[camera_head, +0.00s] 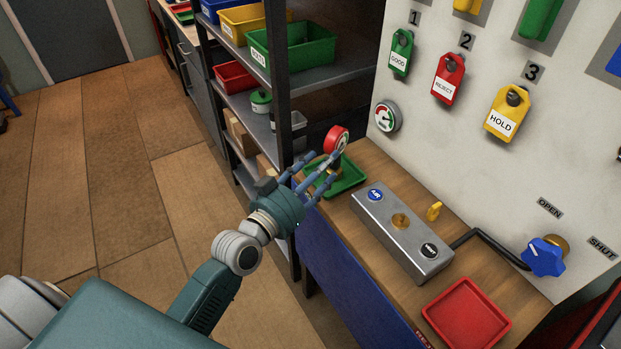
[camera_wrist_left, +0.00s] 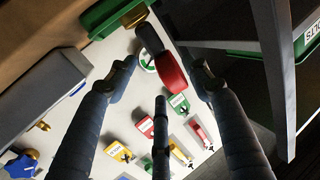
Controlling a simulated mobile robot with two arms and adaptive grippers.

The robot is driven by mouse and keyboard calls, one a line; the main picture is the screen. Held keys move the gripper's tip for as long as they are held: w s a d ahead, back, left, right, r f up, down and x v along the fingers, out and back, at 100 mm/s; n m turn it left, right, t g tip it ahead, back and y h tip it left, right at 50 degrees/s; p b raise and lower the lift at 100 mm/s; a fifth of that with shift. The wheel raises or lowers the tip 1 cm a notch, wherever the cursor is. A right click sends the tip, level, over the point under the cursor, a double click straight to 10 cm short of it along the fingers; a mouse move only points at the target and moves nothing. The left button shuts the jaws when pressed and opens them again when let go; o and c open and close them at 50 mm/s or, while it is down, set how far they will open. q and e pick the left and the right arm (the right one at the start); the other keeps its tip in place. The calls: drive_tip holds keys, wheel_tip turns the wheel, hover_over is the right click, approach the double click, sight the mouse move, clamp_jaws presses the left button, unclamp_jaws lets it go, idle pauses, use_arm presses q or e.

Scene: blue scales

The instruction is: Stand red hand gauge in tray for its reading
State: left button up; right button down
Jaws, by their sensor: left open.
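The red hand gauge (camera_head: 336,139) shows its round red head above the green tray (camera_head: 351,182) on the bench. In the left wrist view, the gauge's red head (camera_wrist_left: 171,72) lies between my fingers, and its dark handle runs toward a brass-coloured piece in the green tray (camera_wrist_left: 98,18). The gauge looks roughly upright over the tray; the exact contact of its foot is hard to see. My left gripper (camera_head: 323,167) is open, its fingers spread around the gauge with visible gaps in the wrist view (camera_wrist_left: 164,66). My right gripper is not in view.
A red tray (camera_head: 467,316) lies at the front. A shelf post (camera_head: 279,90) stands close left of the gauge. The wall panel (camera_head: 420,150) bears a dial (camera_head: 386,117) and hanging tags.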

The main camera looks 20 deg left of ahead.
use_arm(q)
drive_tip(key=v, duration=0.5)
idle(1.3)
